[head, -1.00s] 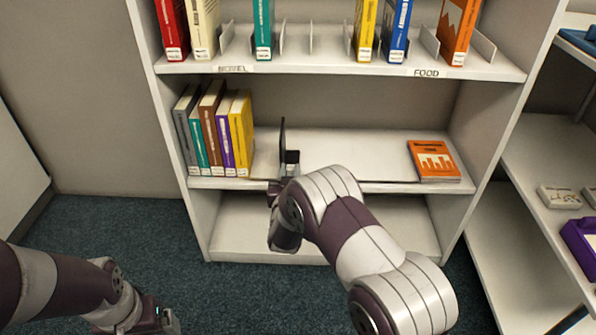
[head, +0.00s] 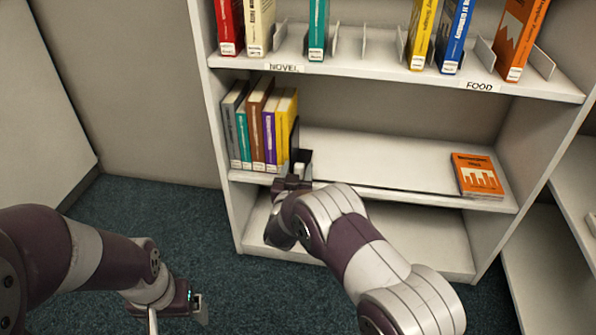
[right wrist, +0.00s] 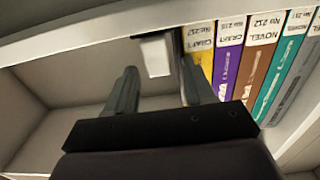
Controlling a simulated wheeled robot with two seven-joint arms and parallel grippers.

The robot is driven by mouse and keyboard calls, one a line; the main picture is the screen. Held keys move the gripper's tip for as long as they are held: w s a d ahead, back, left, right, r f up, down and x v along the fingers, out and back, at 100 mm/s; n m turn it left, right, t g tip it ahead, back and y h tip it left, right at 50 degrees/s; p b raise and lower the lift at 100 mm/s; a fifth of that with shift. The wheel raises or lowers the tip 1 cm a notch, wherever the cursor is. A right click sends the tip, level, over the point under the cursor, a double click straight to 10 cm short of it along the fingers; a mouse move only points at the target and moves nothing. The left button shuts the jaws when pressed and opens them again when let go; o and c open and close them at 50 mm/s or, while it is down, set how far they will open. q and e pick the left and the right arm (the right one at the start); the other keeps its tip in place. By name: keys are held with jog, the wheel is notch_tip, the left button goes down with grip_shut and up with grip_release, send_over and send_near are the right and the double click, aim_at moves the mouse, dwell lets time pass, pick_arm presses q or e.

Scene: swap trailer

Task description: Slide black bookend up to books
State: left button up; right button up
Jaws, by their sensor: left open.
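The black bookend (head: 294,138) stands upright on the middle shelf, right beside the yellow book (head: 286,115) at the right end of the row. Any small gap between them is hard to see. My right gripper (head: 298,172) is at the shelf's front edge by the bookend. The right-hand finger is close to the bookend's thin dark edge; contact is unclear. My left gripper (head: 176,312) is open and empty, low over the carpet.
The row of several books (head: 255,125) stands at the middle shelf's left. An orange book (head: 477,176) lies flat at its right, with bare shelf (head: 380,160) between. The upper shelf (head: 380,72) holds upright books and dividers. The bottom shelf (head: 400,235) looks empty.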

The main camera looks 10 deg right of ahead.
jog(key=p+v, duration=0.6)
jog(key=v, duration=0.6)
jog(key=shift+s+p, duration=0.35)
jog(key=shift+p, duration=0.05)
jog(key=shift+a, duration=0.1)
